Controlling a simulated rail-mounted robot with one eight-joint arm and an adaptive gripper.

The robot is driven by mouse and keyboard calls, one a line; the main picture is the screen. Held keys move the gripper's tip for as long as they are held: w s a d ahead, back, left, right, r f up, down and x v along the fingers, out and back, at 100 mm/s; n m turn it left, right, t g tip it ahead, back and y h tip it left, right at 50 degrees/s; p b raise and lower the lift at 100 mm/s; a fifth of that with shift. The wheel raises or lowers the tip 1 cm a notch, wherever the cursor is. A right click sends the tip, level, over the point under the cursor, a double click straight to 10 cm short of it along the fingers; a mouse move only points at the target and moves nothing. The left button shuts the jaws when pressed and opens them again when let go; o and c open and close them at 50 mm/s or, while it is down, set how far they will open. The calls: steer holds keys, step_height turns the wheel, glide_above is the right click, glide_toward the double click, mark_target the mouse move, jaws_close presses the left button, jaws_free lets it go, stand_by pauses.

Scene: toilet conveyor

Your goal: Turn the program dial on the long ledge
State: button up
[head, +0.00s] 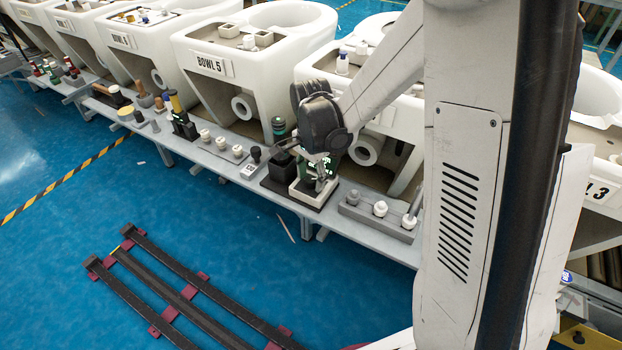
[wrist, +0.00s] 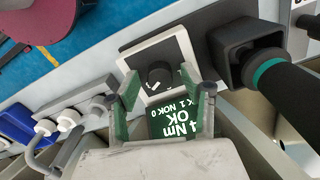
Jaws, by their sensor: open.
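The program dial (wrist: 160,75) is a round black knob with a white mark, set in a white-framed unit with a lit green display (wrist: 172,122) reading "OK". In the head view, that unit (head: 303,193) stands on the long grey ledge (head: 205,160), with its dial hidden by my gripper. My gripper (head: 319,165) is right above the unit. In the wrist view, my gripper (wrist: 160,82) is open, with one green-padded finger on either side of the dial. I cannot tell whether the pads touch it.
A black holder with a teal-ringed tool (wrist: 270,66) stands close beside the unit. On the other side is a grey block with white-capped fittings (head: 378,218). White toilet bowls (head: 230,75) line the back. The blue floor in front holds a dark rail frame (head: 185,290).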

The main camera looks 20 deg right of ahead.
jaws_close()
stand_by(0.3)
